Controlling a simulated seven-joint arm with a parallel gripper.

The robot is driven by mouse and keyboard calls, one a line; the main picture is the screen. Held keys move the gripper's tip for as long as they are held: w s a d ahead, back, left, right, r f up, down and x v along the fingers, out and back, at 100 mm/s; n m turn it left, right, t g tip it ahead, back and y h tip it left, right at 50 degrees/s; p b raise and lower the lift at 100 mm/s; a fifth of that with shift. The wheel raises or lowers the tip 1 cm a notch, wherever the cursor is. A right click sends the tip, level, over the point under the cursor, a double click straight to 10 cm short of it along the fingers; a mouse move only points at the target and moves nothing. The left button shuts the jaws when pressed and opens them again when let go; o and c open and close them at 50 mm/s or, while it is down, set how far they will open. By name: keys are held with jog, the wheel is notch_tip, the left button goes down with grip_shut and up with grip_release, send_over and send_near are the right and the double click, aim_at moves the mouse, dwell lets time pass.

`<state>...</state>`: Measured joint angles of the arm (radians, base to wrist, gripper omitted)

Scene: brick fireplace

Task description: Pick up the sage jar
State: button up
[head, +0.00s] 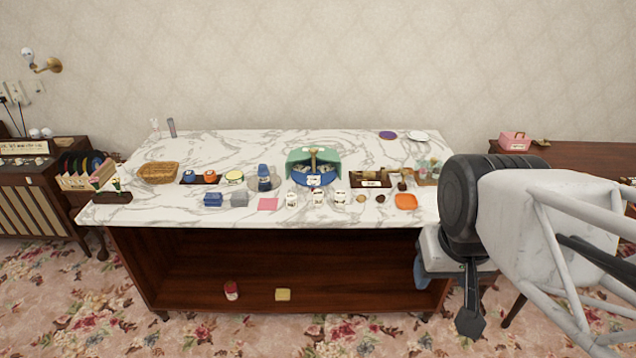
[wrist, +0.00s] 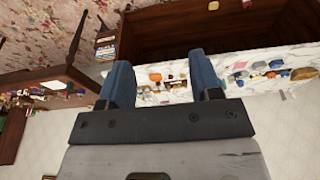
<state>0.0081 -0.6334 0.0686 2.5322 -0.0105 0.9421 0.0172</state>
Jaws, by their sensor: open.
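No label is readable enough to pick out the sage jar for certain. In the head view, three small white labelled jars, the middle one a good example (head: 317,198), stand in a row near the front edge of the marble counter (head: 220,145). A small glass jar with pale green and pink contents (head: 424,168) stands at the counter's right end. My gripper (head: 421,274) is right of the counter's front, below the top and partly hidden by my arm. In the wrist view my gripper (wrist: 160,75) is open, with nothing between its blue fingers; the counter items lie far beyond.
A green and blue bin (head: 314,160) stands mid-counter. A wicker basket (head: 158,172), a blue box (head: 213,199), a pink square (head: 268,204) and an orange dish (head: 405,201) are around it. A red can (head: 231,290) and yellow block (head: 283,295) lie low. The counter's back is mostly clear.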

jog(key=shift+o, duration=1.2)
